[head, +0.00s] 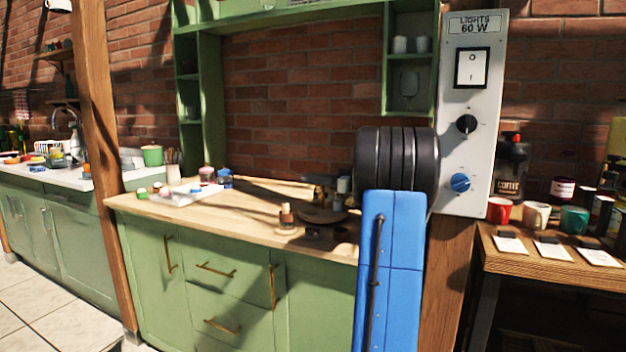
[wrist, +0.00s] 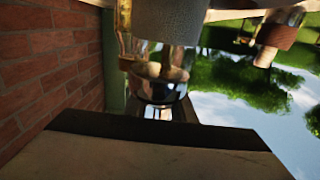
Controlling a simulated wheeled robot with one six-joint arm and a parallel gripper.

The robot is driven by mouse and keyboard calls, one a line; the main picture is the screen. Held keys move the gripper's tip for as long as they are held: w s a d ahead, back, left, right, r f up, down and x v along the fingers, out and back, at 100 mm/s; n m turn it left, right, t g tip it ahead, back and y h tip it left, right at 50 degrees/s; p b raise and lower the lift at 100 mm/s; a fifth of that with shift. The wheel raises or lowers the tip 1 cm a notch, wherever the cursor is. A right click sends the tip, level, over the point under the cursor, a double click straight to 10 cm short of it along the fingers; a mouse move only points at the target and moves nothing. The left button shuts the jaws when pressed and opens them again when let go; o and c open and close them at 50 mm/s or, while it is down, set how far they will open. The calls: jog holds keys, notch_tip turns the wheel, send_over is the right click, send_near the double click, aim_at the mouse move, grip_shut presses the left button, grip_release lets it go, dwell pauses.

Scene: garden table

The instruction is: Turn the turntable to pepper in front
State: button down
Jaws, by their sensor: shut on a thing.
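The turntable (head: 322,214) is a dark round disc on the wooden counter, partly hidden behind my blue arm. Small jars stand on and around it; a brown one (head: 287,214) is at its left front. Their labels are too small to read, so I cannot tell which is pepper. In the wrist view, which looks upside down, a glass jar (wrist: 160,88) with dark contents is close by, beside a grey cylinder (wrist: 180,20). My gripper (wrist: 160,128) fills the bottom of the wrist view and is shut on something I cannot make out. In the head view my arm hides it.
A white tray (head: 192,193) with small items lies on the counter's left half. A panel (head: 473,110) with a switch and knobs stands at right. Mugs (head: 536,215) and cards stand on a side table. A brick wall (wrist: 45,60) is close on the left in the wrist view.

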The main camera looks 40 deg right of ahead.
jog(key=c, duration=1.5)
grip_release()
notch_tip(320, 180, up, 10)
